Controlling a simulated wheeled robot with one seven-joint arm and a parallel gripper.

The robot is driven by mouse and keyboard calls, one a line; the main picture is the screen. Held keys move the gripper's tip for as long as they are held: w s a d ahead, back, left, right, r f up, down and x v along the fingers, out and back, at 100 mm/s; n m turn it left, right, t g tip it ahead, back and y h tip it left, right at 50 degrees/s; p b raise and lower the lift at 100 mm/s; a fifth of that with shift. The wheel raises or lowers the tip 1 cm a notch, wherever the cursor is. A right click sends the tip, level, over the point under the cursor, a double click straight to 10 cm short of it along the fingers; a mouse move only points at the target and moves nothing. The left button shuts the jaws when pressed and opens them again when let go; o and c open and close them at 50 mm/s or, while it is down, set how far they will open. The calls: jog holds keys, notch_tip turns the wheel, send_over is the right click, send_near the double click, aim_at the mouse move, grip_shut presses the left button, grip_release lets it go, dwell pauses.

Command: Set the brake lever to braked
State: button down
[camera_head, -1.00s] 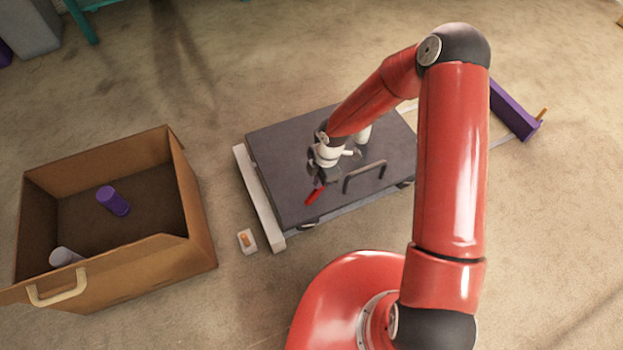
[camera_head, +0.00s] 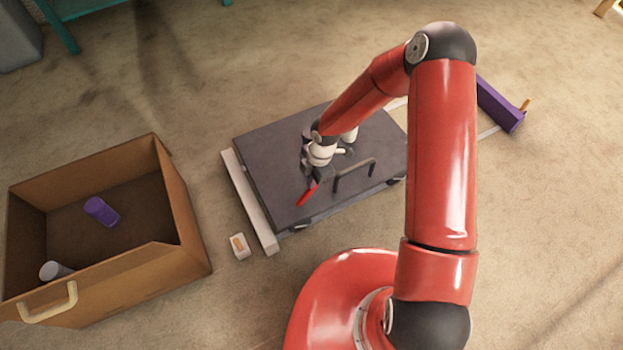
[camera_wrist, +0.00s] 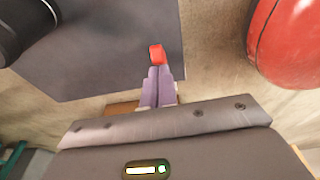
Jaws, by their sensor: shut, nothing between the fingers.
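The red brake lever (camera_head: 307,192) sits at the near left part of the dark flat cart deck (camera_head: 265,145) in the head view. Its red end (camera_wrist: 156,53) shows in the wrist view just beyond my fingertips. My gripper (camera_head: 312,177) is low over the deck, right at the lever's upper end. In the wrist view my gripper (camera_wrist: 160,72) has its two pale purple fingers together, with nothing between them. I cannot tell whether the fingertips touch the lever. The lever's base is hidden by my gripper.
A black bar handle (camera_head: 355,174) rises from the deck right of my gripper. A pale rail (camera_head: 250,203) runs along the cart's left side, with a small white-orange block (camera_head: 239,246) beside it. A cardboard box (camera_head: 185,225) stands left. A purple beam (camera_head: 500,105) lies right.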

jog(key=r, duration=0.1)
jog(key=a+r+p, duration=0.1)
jog(key=r, duration=0.2)
jog(key=shift+s+a, duration=0.25)
jog(key=shift+s, duration=0.15)
notch_tip(320, 180, up, 7)
jog(key=p, duration=0.1)
send_over(307, 191)
jog(key=w+d, duration=0.2)
jog(key=d, duration=0.2)
jog(key=shift+a+r, duration=0.2)
jog(key=shift+a, duration=0.05)
jog(key=s+d+r+m+t+h, duration=0.1)
jog(key=s+d+r+m, duration=0.1)
jog(key=d+r+m, duration=0.35)
jog(key=s+d+r+m+t+h, duration=0.1)
jog(key=s+d+r+m, duration=0.15)
jog(key=r, duration=0.65)
jog(key=s+d+r+m+t+h, duration=0.1)
jog(key=s+d+r+m, duration=0.1)
jog(key=d+r+m, duration=0.4)
jog(key=s+d+r+m+t+y, duration=0.1)
jog(key=s+d+r+m+t, duration=0.2)
jog(key=s+r+m, duration=0.7)
jog(key=s+r, duration=0.1)
jog(key=s, duration=0.3)
jog(key=shift+s+t, duration=0.15)
jog(key=shift+t, duration=0.25)
